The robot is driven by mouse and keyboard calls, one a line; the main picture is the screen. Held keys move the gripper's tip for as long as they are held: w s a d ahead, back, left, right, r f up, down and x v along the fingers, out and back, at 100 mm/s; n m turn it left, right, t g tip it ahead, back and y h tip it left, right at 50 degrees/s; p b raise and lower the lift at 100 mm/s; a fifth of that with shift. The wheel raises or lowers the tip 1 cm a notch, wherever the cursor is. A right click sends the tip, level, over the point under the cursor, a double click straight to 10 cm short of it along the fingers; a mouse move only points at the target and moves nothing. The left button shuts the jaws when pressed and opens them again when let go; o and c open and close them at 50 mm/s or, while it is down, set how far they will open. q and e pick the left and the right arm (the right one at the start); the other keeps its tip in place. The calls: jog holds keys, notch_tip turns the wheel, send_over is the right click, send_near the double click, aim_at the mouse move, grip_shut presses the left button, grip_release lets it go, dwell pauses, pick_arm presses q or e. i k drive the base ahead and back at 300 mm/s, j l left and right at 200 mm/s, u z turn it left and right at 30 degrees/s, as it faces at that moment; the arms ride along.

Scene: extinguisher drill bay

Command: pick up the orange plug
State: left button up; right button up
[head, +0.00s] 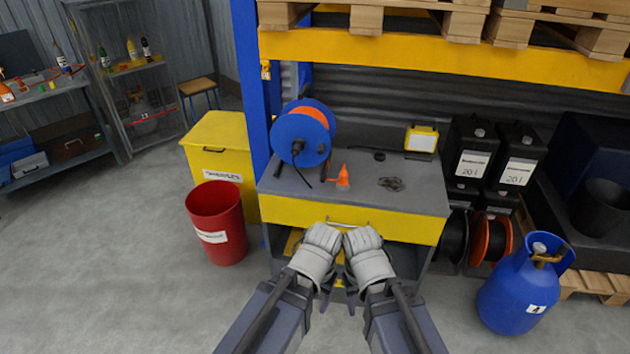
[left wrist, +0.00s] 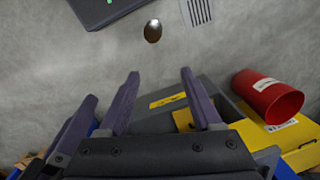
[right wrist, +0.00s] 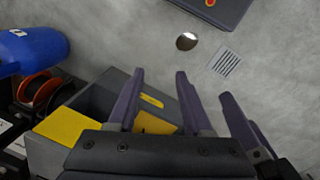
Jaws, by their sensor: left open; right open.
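A small orange piece (head: 343,177), which looks like the orange plug, is on the grey top of the workbench (head: 415,195), just right of the blue cable reel (head: 297,138). A thin orange strand shows at its left, and its exact shape is too small to tell. Neither wrist view shows it. My left gripper (head: 325,299) and right gripper (head: 350,300) are side by side, low in front of the yellow drawer, apart from the plug. Both are open and empty, with fingers spread in the left wrist view (left wrist: 160,75) and right wrist view (right wrist: 159,75).
A dark coil (head: 391,184) and a yellow-framed lamp (head: 421,140) are on the bench. A yellow shelf beam (head: 420,52) with pallets spans above. A red bin (head: 217,235) and yellow box (head: 222,150) stand left; a blue gas bottle (head: 520,290) stands right. Floor at left is clear.

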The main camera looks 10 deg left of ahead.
aim_at(343, 181)
jog(key=i+u, duration=0.35)
jog(key=i, duration=0.95)
